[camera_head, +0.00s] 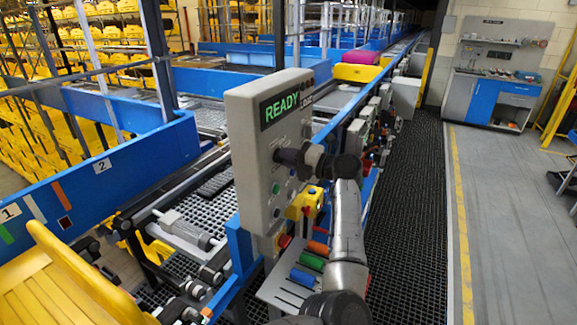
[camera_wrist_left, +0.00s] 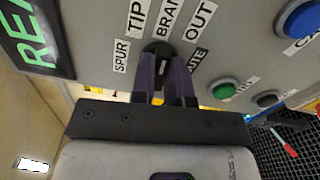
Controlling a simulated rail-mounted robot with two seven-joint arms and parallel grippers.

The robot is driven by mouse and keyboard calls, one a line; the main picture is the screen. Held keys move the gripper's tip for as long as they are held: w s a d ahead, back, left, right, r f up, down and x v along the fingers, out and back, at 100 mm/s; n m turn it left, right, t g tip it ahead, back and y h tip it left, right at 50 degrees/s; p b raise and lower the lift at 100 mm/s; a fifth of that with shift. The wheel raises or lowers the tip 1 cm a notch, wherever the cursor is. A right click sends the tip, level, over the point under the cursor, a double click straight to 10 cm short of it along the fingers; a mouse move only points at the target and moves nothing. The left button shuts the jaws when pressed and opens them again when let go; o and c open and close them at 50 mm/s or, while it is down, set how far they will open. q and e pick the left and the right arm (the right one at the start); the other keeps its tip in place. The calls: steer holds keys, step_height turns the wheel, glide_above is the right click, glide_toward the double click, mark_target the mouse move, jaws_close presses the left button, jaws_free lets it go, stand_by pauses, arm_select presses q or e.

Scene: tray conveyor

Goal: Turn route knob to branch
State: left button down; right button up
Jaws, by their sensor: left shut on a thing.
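The grey control panel (camera_head: 262,140) stands upright in the head view with a green READY display (camera_head: 281,108). My left gripper (camera_head: 290,157) reaches its face from the right, at mid height. In the left wrist view the dark round route knob (camera_wrist_left: 155,47) sits between the two fingers of my left gripper (camera_wrist_left: 164,62), which are shut on it. Labels SPUR, TIP, a partly cut-off BRAN and OUT fan out above the knob. A small pale mark shows between the fingers, but I cannot tell which label the knob points at. My right gripper is out of view.
A green button (camera_wrist_left: 222,90) and a blue button (camera_wrist_left: 300,18) are on the panel close to the fingers. A yellow box (camera_head: 305,203) and coloured cylinders (camera_head: 311,261) are below the panel. A yellow tray (camera_head: 75,285) is at lower left. The dark walkway (camera_head: 415,200) is clear.

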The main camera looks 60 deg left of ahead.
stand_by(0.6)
arm_select(q)
steer(key=c, duration=1.1)
jaws_free()
steer(key=shift+w+d, duration=0.1)
steer(key=shift+b+v, duration=1.2)
steer(key=shift+v, duration=5.65)
